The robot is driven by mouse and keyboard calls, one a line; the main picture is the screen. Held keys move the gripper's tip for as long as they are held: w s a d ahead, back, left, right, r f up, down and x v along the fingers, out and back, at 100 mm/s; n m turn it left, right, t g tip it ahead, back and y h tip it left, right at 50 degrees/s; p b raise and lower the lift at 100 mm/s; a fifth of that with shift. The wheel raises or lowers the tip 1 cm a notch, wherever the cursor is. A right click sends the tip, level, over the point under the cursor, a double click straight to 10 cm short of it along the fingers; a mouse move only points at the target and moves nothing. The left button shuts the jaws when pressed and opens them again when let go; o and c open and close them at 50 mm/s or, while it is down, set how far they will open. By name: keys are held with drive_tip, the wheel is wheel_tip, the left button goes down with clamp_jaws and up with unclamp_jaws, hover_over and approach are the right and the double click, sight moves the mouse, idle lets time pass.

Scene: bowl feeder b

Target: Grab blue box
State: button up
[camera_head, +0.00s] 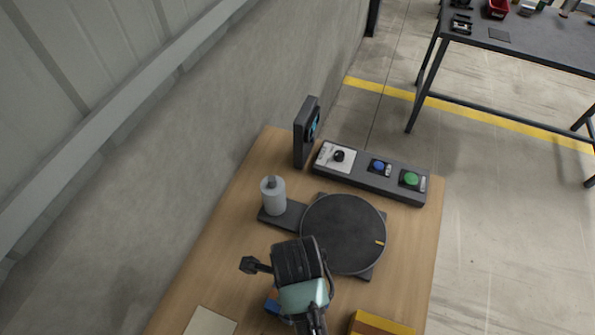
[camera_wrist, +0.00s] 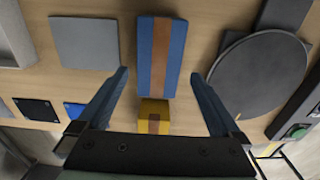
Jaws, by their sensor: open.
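The blue box (camera_wrist: 173,40) with a brown stripe lies on the wooden table in the wrist view, ahead of and between the fingertips of my gripper (camera_wrist: 159,74). The fingers are spread wide apart, and nothing is held between them. In the head view only a small part of the blue box (camera_head: 271,304) shows. My arm hides the rest of it there, and the fingers cannot be made out. How high my gripper is above the box is hard to tell.
A yellow box (camera_wrist: 153,108) with a brown patch is close below the blue box in the wrist view. A dark turntable (camera_head: 343,232), a grey cylinder (camera_head: 273,197) and a button panel (camera_head: 372,174) are farther back. A flat pale plate (camera_wrist: 85,43) lies left.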

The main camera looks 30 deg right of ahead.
wheel_tip(320, 180, down, 5)
drive_tip(key=shift+r, duration=0.1)
drive_tip(key=shift+s+f+p, duration=0.15)
drive_tip(key=shift+f+p, duration=0.15)
drive_tip(key=shift+f, duration=2.35)
drive_tip(key=shift+c, duration=0.2)
clamp_jaws()
